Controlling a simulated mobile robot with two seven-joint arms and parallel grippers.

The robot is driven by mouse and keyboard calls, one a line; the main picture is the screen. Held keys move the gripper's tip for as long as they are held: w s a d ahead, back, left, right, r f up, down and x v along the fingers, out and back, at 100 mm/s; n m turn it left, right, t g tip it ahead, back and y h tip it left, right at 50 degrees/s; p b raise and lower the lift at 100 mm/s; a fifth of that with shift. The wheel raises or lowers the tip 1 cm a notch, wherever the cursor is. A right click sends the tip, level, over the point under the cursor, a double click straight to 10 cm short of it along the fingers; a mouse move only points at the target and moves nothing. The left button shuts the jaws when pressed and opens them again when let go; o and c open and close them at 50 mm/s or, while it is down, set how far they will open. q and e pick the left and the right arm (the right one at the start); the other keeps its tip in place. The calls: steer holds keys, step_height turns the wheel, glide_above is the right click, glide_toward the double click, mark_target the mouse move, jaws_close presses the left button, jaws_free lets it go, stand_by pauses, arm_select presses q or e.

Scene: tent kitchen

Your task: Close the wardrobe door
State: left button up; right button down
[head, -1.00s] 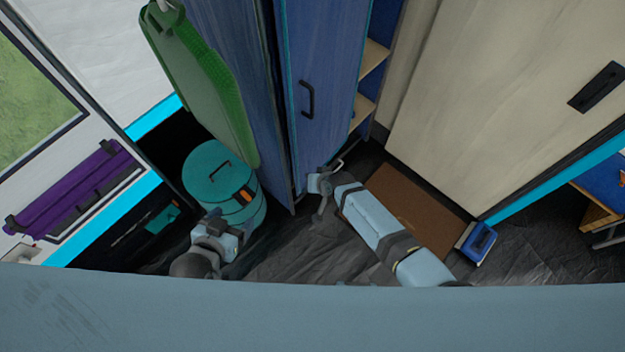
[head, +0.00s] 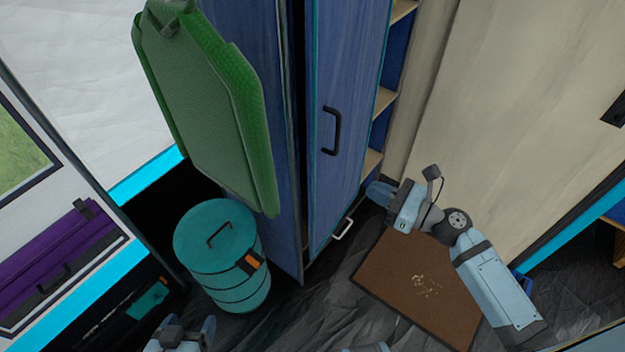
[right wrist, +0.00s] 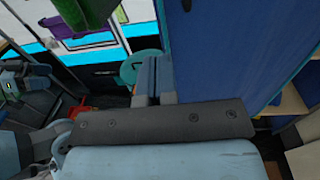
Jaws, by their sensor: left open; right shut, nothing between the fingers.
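The blue wardrobe door (head: 345,95), with a black bar handle (head: 331,130), stands open. Wooden shelves (head: 385,99) of the wardrobe (head: 398,60) show past its right edge. My right gripper (head: 378,192) is just right of the door's lower right edge in the head view, low near the shelves. In the right wrist view its shut, empty fingers (right wrist: 152,75) are left of the blue door panel (right wrist: 225,50); contact cannot be told. My left gripper (head: 185,335) is open at the bottom edge of the head view, partly cut off, below the teal bin and away from the door.
A teal lidded bin (head: 222,255) and a hanging green panel (head: 205,110) stand left of the wardrobe. A pale handle (head: 343,229) shows at the wardrobe's foot. A brown mat (head: 420,290) lies on the dark floor. A beige door (head: 520,110) is at right.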

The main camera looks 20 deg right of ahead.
mark_target(313, 159)
steer(key=x, duration=1.3)
steer(key=shift+w+a+p, duration=0.2)
steer(key=shift+p, duration=0.15)
arm_select(q)
steer(key=shift+r, duration=0.2)
arm_select(e)
steer(key=shift+r, duration=0.1)
steer(key=shift+w+a+r+p, duration=0.1)
steer(key=shift+w+a+p, duration=0.15)
steer(key=shift+w+p, duration=0.05)
steer(key=shift+w+a+r+m+t+h+p, duration=0.1)
steer(key=shift+w+a+m+t+h+p, duration=0.45)
steer(key=shift+w+a+p, duration=0.35)
steer(key=shift+w+a+h, duration=0.2)
steer(key=shift+w+h, duration=0.05)
steer(key=shift+t, duration=0.25)
arm_select(q)
steer(key=shift+s+d+r, duration=0.25)
steer(key=shift+r, duration=0.1)
